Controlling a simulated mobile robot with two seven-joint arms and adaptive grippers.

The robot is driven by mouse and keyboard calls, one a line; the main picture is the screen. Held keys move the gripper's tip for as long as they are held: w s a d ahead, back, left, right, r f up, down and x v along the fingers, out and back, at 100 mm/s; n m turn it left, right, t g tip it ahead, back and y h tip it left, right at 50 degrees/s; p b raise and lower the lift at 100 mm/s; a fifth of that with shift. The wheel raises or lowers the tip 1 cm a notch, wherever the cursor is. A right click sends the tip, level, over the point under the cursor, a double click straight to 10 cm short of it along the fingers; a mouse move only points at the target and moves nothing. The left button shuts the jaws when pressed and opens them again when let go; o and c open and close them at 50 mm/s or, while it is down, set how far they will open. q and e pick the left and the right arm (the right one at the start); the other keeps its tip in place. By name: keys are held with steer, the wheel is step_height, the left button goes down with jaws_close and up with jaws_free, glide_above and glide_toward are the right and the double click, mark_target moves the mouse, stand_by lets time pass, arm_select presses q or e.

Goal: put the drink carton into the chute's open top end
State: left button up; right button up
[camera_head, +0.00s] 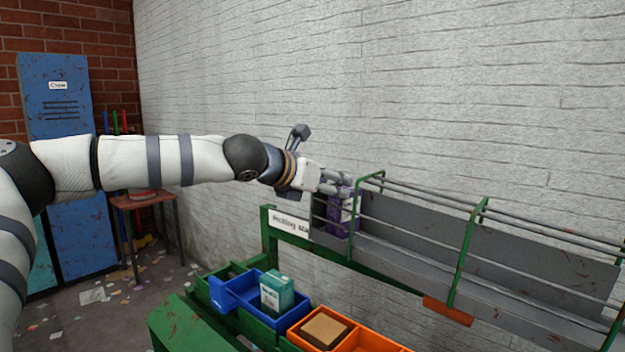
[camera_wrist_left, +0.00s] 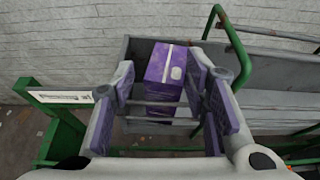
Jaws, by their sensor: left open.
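A purple drink carton (camera_head: 345,213) with a white cap stands in the upper left end of the grey chute (camera_head: 400,217), behind its side rails. In the left wrist view the carton (camera_wrist_left: 172,68) shows beyond and between my spread fingers, inside the chute end (camera_wrist_left: 138,50); its lower part is partly hidden by rails. My left gripper (camera_head: 336,184) is open at the chute's top end, close to the carton's top. I cannot tell whether a finger touches it. The left gripper also shows in the left wrist view (camera_wrist_left: 165,78). My right gripper is not in view.
Below are a blue bin (camera_head: 238,294) with a teal carton (camera_head: 277,293) and an orange bin (camera_head: 371,342) with a brown box (camera_head: 324,331). Green hoops and thin rails (camera_head: 468,245) border the chute. A white wall stands behind.

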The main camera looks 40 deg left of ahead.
arm_select(q)
steer(key=v, duration=0.8)
steer(key=shift+s, duration=0.15)
steer(key=shift+r, duration=0.1)
